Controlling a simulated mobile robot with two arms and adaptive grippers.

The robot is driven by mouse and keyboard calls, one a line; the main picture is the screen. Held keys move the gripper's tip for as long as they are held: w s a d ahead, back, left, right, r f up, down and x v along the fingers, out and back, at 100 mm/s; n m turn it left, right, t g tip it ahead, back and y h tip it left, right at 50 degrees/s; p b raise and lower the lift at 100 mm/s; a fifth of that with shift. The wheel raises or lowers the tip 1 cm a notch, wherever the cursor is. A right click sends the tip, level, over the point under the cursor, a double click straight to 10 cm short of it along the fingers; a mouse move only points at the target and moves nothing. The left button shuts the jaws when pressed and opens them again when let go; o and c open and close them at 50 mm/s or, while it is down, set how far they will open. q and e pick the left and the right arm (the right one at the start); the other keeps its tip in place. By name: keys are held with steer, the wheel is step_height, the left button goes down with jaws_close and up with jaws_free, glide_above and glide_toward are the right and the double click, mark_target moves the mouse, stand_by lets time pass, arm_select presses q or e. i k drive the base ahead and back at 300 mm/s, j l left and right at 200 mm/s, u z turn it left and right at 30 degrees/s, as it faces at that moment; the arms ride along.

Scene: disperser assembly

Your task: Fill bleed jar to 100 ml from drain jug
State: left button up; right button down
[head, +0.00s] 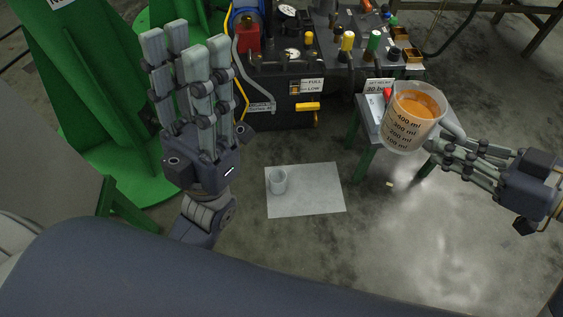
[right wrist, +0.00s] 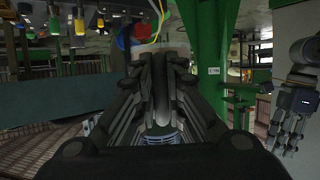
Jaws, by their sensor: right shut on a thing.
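The drain jug (head: 413,118) is a clear graduated jug with orange fluid in it and marks such as 400 ml and 300 ml. My right gripper (head: 447,143) is shut on it at its right side and holds it up, slightly tilted, in front of the small stand. The bleed jar (head: 278,182) is a small clear jar standing on a pale sheet on the floor; it looks empty. My left gripper (head: 190,65) is raised with its fingers extended, open and empty, left of the jar. In the right wrist view my right fingers (right wrist: 160,75) are curled and hide most of the jug.
The pale sheet (head: 318,195) lies on the concrete floor with free room around the jar. A dark hydraulic unit (head: 285,95) with a yellow lever and coloured caps stands behind. A small green-legged stand (head: 357,128) is behind the jug. Green steel supports (head: 85,110) rise at left.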

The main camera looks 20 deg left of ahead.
mark_target(277, 177)
steer(key=i+u, duration=0.3)
steer(key=u, duration=1.4)
steer(key=l, duration=0.1)
